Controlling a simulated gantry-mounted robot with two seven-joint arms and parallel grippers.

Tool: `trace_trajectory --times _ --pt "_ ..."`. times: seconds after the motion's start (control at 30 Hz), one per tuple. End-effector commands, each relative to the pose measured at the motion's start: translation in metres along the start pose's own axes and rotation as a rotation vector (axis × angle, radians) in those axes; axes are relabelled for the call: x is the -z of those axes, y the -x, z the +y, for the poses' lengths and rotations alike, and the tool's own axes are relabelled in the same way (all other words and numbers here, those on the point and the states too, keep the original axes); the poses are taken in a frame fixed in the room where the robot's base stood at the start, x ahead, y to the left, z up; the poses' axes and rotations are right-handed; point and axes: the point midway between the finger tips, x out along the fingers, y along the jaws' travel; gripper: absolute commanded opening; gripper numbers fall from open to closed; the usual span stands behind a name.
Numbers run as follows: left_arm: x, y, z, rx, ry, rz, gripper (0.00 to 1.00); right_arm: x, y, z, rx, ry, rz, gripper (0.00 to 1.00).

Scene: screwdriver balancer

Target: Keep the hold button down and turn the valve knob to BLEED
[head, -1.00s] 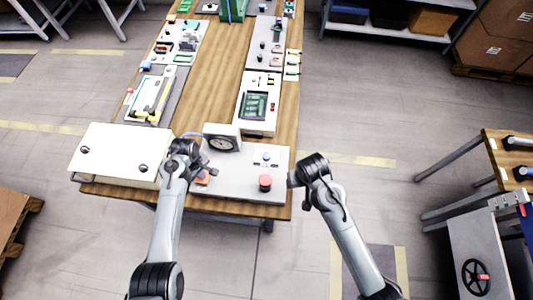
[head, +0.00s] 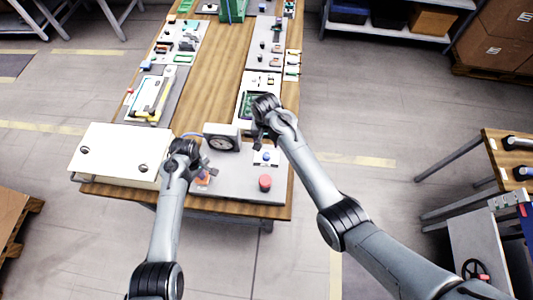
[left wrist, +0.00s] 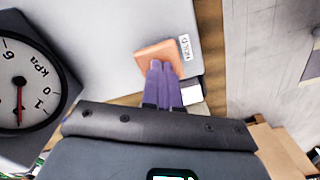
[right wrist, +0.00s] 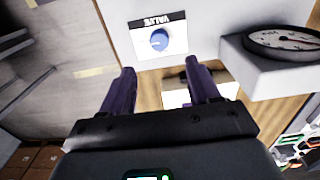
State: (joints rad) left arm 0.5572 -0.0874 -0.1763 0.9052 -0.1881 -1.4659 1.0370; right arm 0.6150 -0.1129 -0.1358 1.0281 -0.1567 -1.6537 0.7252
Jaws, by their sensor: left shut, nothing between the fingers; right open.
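The orange hold button (left wrist: 160,55) is a flat square block beside a small label, on a grey panel (head: 225,188). My left gripper (left wrist: 158,66) is shut and empty, its purple fingertips overlapping the button; how far the button is pressed cannot be told. In the head view this gripper (head: 205,171) is at the panel's left part. The blue valve knob (right wrist: 158,40) sits on a white plate marked VALVE; it also shows in the head view (head: 266,156). My right gripper (right wrist: 160,78) is open, apart from the knob, which appears beyond its fingertips. The knob's setting is unreadable.
A kPa gauge (left wrist: 20,85) stands at the panel's back; it also shows in the right wrist view (right wrist: 285,42). A red round button (head: 265,182) is at the panel's front right. A white box (head: 118,152) stands left of the panel. Other devices line the table behind.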

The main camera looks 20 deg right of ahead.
Motion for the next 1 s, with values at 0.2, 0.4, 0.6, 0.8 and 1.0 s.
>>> trace_trajectory --times 0.2,0.4,0.6,0.8,1.0 --pt "0.000 -0.001 -0.001 0.001 0.001 -0.001 0.00 0.000 -0.037 0.001 -0.003 0.001 -0.002 0.61" --pt "0.000 -0.001 -0.001 0.001 0.000 -0.001 0.00 0.000 -0.071 0.002 -0.003 0.000 -0.002 0.61" --pt "-0.001 -0.001 -0.001 0.002 0.000 -0.001 0.00 0.000 -0.091 0.000 -0.001 0.002 -0.001 0.61" --pt "-0.001 -0.001 -0.001 0.002 0.000 -0.001 0.00 0.000 -0.101 0.000 0.000 0.001 0.001 0.61" --pt "-0.001 -0.001 -0.001 0.002 0.000 -0.002 0.00 0.000 -0.104 0.001 0.000 0.001 0.001 0.61"
